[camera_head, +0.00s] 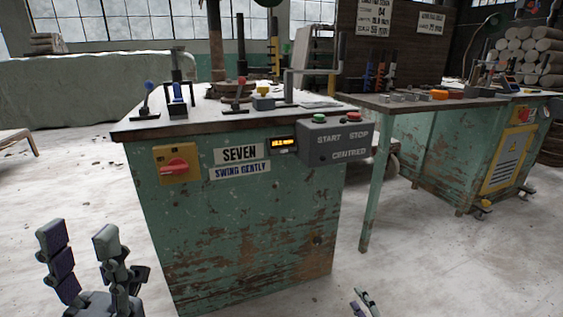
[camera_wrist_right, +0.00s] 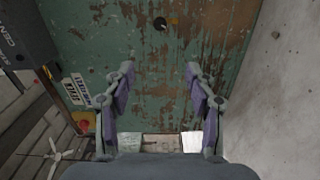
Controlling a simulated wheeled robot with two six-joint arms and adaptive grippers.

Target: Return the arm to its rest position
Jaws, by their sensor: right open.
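My left gripper (camera_head: 78,236) is at the lower left of the head view, in front of the green cabinet, with its two fingers spread and nothing between them. My right gripper (camera_head: 365,300) shows only as fingertips at the bottom edge of the head view, right of the cabinet's front. In the right wrist view my right gripper (camera_wrist_right: 161,72) has its fingers wide apart with nothing between them. The worn green cabinet front (camera_wrist_right: 160,45) lies beyond those fingertips. Most of both arms is out of view.
A side table (camera_head: 400,108) adjoins at right, then another green cabinet (camera_head: 450,165). The pale floor at left is open.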

